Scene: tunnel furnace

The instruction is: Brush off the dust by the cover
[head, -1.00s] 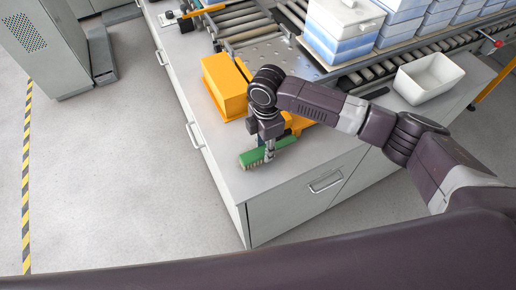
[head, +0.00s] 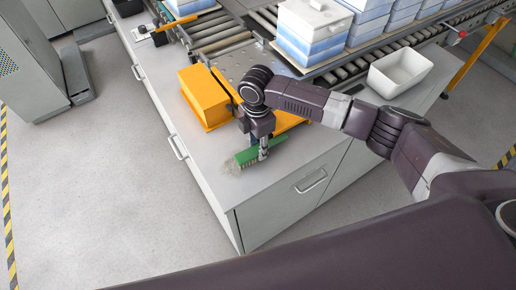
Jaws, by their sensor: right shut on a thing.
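A green brush (head: 247,156) with pale bristles is at the front corner of the grey counter (head: 200,148), its bristles facing the counter top. My right gripper (head: 263,153) points down and is shut on the brush. A patch of grey dust (head: 230,168) shows on the counter at the brush's left end. An orange cover (head: 204,97) stands on the counter behind and left of the gripper. More orange housing (head: 289,121) is partly hidden behind my right arm. My left gripper is not in view.
A white bin (head: 400,72) stands on the counter at the right. Blue and white boxes (head: 312,32) stand by the roller conveyor (head: 362,72) at the back. The counter's front edge and corner are close to the brush. The floor at left is open.

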